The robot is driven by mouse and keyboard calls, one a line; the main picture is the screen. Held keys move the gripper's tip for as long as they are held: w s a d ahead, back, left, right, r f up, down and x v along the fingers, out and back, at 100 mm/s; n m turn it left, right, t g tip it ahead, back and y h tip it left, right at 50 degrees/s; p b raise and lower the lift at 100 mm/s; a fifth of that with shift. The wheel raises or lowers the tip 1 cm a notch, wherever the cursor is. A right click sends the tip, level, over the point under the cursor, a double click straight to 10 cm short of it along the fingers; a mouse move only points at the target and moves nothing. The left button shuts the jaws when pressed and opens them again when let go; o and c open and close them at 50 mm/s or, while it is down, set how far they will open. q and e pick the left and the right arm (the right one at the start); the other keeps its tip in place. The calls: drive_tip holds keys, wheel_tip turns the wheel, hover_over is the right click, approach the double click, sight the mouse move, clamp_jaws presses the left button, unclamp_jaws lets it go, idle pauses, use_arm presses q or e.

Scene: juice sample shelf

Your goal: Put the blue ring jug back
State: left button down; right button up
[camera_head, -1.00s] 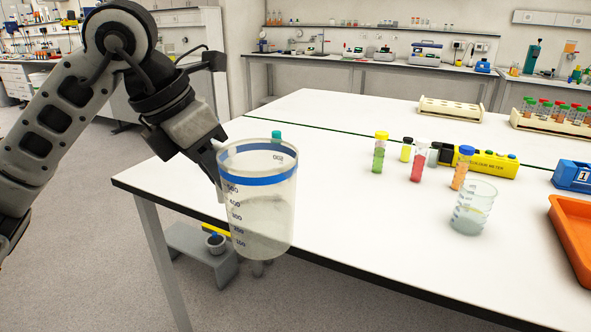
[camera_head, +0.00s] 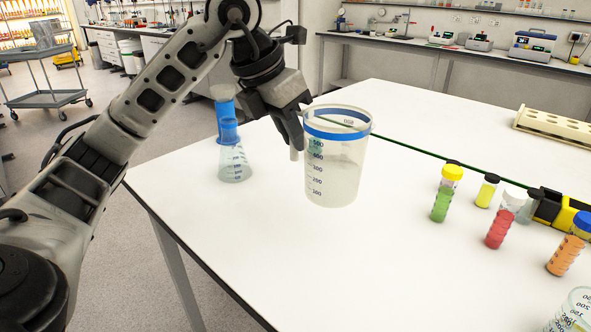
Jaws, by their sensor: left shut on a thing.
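The blue ring jug (camera_head: 335,172) is a clear, tapered jug with a blue band under its rim and volume marks on its side. My left gripper (camera_head: 301,138) is shut on the jug's left wall near the rim. One fingertip shows outside the wall; the other is hard to make out. I cannot tell whether the jug's base touches the table. My right gripper is out of view.
A flask with a blue top (camera_head: 234,162) stands left of the jug. Green (camera_head: 441,202), yellow, red (camera_head: 498,230) and orange (camera_head: 565,255) vials stand at the right. A beaker (camera_head: 576,312) is cut off at lower right. A wooden rack (camera_head: 556,127) lies behind. The front middle is clear.

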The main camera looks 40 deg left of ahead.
use_arm(q)
drive_tip(key=shift+w+a+f, duration=1)
drive_tip(key=shift+a+f, duration=0.1)
drive_tip(key=shift+f, duration=0.65)
drive_tip(key=shift+w+a+f, duration=0.95)
drive_tip(key=shift+a+f, duration=0.1)
drive_tip(key=shift+f, duration=0.7)
drive_tip(key=shift+w+a+f, duration=1)
drive_tip(key=shift+a+f, duration=0.1)
drive_tip(key=shift+f, duration=0.65)
drive_tip(key=c, duration=1.8)
unclamp_jaws()
drive_tip(key=shift+f, duration=0.2)
drive_tip(key=shift+c, duration=0.2)
drive_tip(key=o, duration=0.4)
drive_tip(key=shift+r, duration=0.1)
drive_tip(key=v, duration=1.2)
drive_tip(key=shift+p, duration=0.35)
